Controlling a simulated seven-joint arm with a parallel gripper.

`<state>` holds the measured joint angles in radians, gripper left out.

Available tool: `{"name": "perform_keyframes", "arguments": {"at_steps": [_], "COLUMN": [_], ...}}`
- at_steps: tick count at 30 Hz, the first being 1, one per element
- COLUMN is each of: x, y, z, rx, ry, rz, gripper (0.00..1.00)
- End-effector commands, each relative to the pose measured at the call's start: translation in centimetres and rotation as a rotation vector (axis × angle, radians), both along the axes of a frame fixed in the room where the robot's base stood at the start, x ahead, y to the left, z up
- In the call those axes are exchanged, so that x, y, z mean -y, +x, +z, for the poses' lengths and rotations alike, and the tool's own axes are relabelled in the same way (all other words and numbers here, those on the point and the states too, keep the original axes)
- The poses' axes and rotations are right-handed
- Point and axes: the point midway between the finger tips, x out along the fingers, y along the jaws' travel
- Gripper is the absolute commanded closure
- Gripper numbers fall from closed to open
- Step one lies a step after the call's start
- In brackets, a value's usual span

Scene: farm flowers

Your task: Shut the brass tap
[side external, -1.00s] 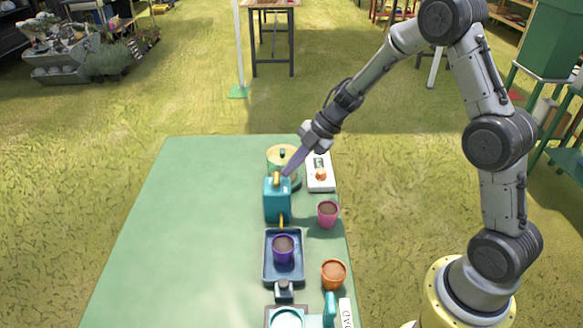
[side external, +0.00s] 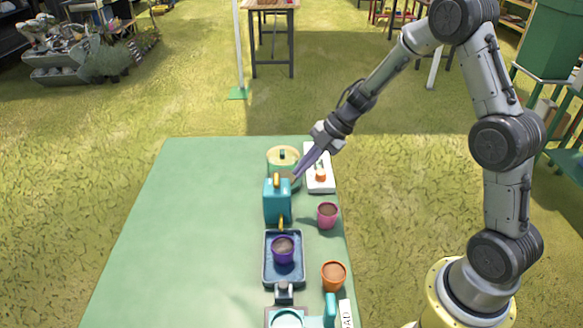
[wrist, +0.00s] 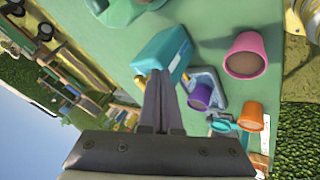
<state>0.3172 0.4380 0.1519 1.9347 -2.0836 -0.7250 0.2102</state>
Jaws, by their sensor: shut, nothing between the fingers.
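A teal box-shaped tank (side external: 277,204) stands upright on the green table. A brass piece (side external: 277,181) sits on its top, and a brass spout (side external: 282,223) sticks out of its front, above the blue tray. I cannot tell from either which way the tap is set. In the wrist view the tank (wrist: 163,52) is just ahead of the fingers, with brass (wrist: 139,80) at its left edge. My gripper (side external: 295,177) is shut and empty, its tips just right of the tank's top in the side view. The fingers (wrist: 160,76) hide part of the tank.
A purple pot (side external: 283,249) of soil sits in the blue tray (side external: 268,275). A pink pot (side external: 327,215) and an orange pot (side external: 333,275) stand to the right. A round green container (side external: 283,155) and a white board (side external: 321,183) are behind. The table's left is clear.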

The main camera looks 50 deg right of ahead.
Motion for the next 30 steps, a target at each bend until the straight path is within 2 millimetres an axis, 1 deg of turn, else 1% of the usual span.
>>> {"name": "perform_keyframes", "arguments": {"at_steps": [1, 3, 9, 15, 21, 30], "x": [0.8, 1.8, 4.3, 6.0, 6.5, 6.5], "y": [-1.0, -0.8, -1.1, -1.4, -1.5, -1.5], "z": [0.0, 1.6, 4.9, 7.2, 7.9, 8.0], "rx": [-0.004, 0.005, 0.001, -0.001, -0.004, -0.005], "ry": [0.002, -0.001, 0.000, 0.002, 0.002, 0.003], "rz": [-0.004, -0.001, 0.000, 0.003, 0.005, 0.005], "gripper": [1.00, 1.00, 1.00, 1.00, 1.00, 1.00]}}
